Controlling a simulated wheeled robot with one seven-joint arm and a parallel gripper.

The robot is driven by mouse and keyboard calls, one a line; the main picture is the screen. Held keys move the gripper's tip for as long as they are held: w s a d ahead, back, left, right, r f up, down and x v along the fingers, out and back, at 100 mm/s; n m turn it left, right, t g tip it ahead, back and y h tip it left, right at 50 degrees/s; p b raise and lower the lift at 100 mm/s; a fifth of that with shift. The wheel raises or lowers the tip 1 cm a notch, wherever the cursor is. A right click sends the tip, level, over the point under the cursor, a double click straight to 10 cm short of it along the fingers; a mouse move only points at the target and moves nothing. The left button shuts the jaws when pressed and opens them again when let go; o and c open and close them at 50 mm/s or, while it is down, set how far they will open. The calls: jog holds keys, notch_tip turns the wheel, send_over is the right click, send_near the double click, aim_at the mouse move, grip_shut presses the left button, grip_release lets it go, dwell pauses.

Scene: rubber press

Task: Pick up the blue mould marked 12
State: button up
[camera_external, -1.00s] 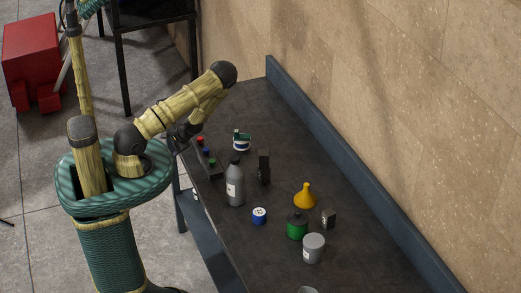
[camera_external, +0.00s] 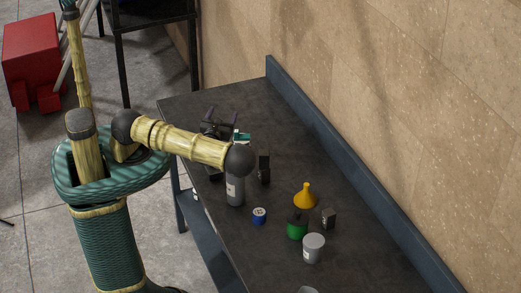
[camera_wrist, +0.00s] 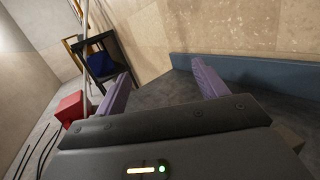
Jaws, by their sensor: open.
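A small blue cylinder (camera_external: 259,215) with a white top marking stands on the dark bench in the external view, in front of the grey bottle (camera_external: 235,190). It looks like the blue mould, but its number is too small to read. My gripper (camera_external: 221,115) is open above the far left part of the bench, well away from the blue cylinder. In the wrist view my gripper (camera_wrist: 161,76) shows two purple fingers spread apart with nothing between them. The blue cylinder is not in the wrist view.
A yellow funnel (camera_external: 305,197), a green container (camera_external: 297,229), a grey pot (camera_external: 313,248) and a small dark block (camera_external: 328,218) stand right of the blue cylinder. A dark upright block (camera_external: 264,166) is behind it.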

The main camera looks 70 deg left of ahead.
jog(key=w+d+r+m+t+h+p, duration=0.1)
jog(key=w+d+r+m+t+h, duration=0.1)
jog(key=d+m+t+h, duration=0.25)
jog(key=w+d+r+m+t+h, duration=0.1)
jog(key=d+r+m+t+h, duration=0.15)
jog(key=d+m, duration=0.45)
jog(key=m+h+b, duration=0.4)
jog(key=h+b, duration=0.2)
jog(key=h, duration=0.4)
send_over(257, 212)
jog(key=a, duration=0.4)
notch_tip(257, 212, down, 14)
jog(key=s+d+f+g+h+b, duration=0.1)
jog(key=f+g, duration=0.1)
jog(key=f, duration=0.2)
jog(key=s+d+f+n+g+b, duration=0.1)
jog(key=f+b, duration=0.1)
jog(key=f, duration=0.2)
jog(key=s+d+f+n+g+h+b, duration=0.1)
jog(key=s+f+g, duration=0.1)
jog(key=f, duration=0.3)
jog(key=shift+g+h, duration=0.3)
jog(key=shift+w+d+f+b, duration=0.1)
jog(key=shift+w+f+b, duration=0.1)
jog(key=shift+w+b, duration=0.25)
jog(key=shift+w, duration=0.1)
